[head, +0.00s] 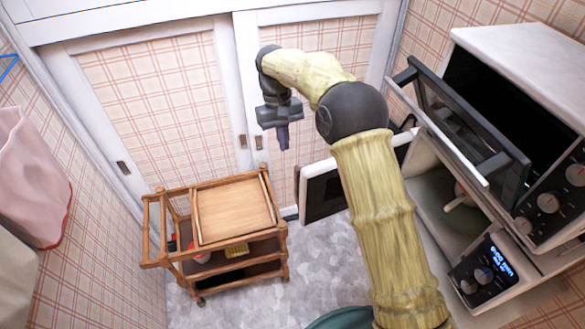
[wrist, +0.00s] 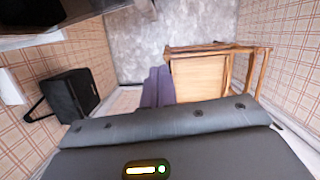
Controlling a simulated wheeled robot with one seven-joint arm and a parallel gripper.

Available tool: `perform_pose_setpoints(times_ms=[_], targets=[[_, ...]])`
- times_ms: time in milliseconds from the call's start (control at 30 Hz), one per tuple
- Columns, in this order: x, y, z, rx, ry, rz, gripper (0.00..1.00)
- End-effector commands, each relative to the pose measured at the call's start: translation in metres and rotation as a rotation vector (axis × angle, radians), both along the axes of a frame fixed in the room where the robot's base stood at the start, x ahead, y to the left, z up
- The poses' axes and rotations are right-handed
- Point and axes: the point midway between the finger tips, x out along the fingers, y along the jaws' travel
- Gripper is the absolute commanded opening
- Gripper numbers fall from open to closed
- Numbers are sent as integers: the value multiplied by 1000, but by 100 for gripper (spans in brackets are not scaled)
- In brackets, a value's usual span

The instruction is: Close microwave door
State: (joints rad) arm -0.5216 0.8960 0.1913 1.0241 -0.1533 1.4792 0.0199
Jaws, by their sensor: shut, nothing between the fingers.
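The microwave (head: 487,272) is the lower white appliance at the right of the head view, with a lit display and knobs. Its door (head: 325,191) stands wide open toward the left, a dark panel in a white frame, partly hidden by my arm. The cavity is open and holds a pale object (head: 461,197). My gripper (head: 283,137) is shut and empty, pointing down above and left of the door, apart from it. Its purple fingers (wrist: 158,88) are together in the wrist view. A dark panel with a pale edge at that view's upper left may be the door.
A second oven (head: 525,85) with its glass door (head: 470,125) swung open sits above the microwave. A wooden cart (head: 235,210) stands on the grey floor at left. Pink cloth (head: 30,180) hangs at far left. A black object (wrist: 70,95) shows in the wrist view.

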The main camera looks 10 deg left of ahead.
Motion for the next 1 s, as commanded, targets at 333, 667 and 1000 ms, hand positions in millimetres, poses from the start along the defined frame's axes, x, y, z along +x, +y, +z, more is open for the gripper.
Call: perform_pose_setpoints(times_ms=[333, 667, 1000], targets=[[-12, -10, -55, -3, 4, -1, 0], [-34, -28, -58, -1, 1, -1, 0], [-43, -35, -61, -1, -1, -1, 0]])
